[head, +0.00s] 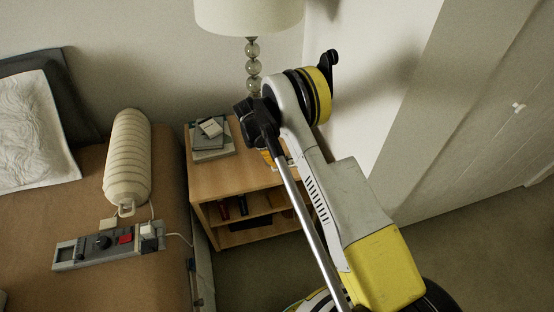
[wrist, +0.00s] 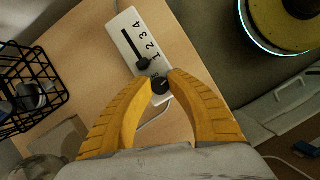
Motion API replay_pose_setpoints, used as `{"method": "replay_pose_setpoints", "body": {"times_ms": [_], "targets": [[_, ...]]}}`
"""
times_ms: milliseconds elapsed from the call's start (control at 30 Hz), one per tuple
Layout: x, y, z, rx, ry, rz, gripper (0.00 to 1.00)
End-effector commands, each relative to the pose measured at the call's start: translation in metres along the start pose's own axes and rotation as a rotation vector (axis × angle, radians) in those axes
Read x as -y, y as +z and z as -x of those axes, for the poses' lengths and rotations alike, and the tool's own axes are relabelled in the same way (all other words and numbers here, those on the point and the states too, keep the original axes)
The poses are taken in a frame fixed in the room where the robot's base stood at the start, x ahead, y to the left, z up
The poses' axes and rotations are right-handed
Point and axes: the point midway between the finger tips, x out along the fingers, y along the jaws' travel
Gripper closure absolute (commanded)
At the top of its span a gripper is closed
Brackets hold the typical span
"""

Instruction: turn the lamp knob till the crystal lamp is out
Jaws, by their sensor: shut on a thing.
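The crystal lamp, with a stem of clear balls (head: 253,68) and a cream shade (head: 248,14), stands at the back of the wooden nightstand in the head view. I cannot tell from the shade whether it is lit. In the wrist view a white control strip (wrist: 128,30) with a slot and the numbers 1 to 4 lies on the wooden top. The yellow fingers of my gripper (wrist: 161,81) are shut on this knob. In the head view my arm hides the knob and most of the gripper.
Books (head: 211,141) lie on the nightstand (head: 211,176), left of my arm. A black wire basket (wrist: 28,88) stands left of the fingers in the wrist view. The bed holds a ribbed cream lamp (head: 128,160) and a grey control panel (head: 72,254). A wall is close on the right.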

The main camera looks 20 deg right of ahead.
Motion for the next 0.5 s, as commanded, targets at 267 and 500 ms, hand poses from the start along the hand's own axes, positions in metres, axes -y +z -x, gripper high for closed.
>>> {"method": "replay_pose_setpoints", "body": {"times_ms": [267, 500], "targets": [[0.0, 0.0003, -0.0007, 0.0, -0.061, -0.142, 1.0], [0.0002, -0.0001, -0.0008, -0.001, -0.084, -0.198, 1.0]]}}
